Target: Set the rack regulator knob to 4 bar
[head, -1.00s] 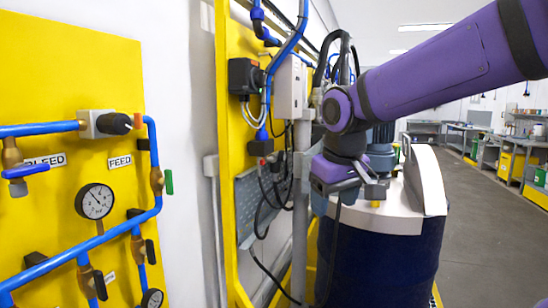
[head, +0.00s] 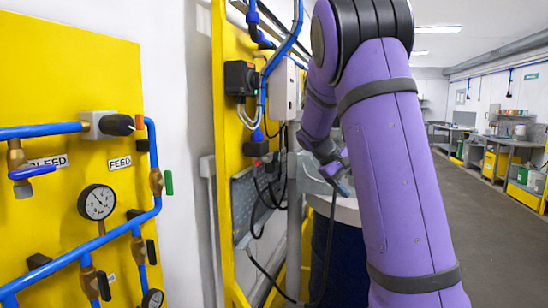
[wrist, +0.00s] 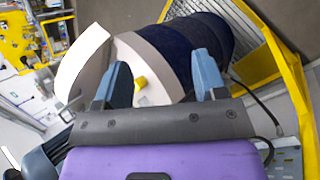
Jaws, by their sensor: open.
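The knob (head: 118,124) is black, on a grey regulator body in the blue pipe line of the yellow panel at left in the head view. A round white-faced gauge (head: 97,202) sits below it, under the FEED label; its reading is too small to tell. My gripper (head: 340,180) is far to the right of the knob, over the drum's top and partly hidden by my arm. In the wrist view my gripper (wrist: 163,78) shows two blue fingers spread apart, with nothing held between them. I cannot make out the knob in the wrist view.
A dark blue drum (head: 345,262) with a pale lid stands behind my arm; it also shows in the wrist view (wrist: 205,40). A second yellow frame (head: 228,150) carries boxes and cables. Clear floor (head: 470,250) lies at right, with benches beyond.

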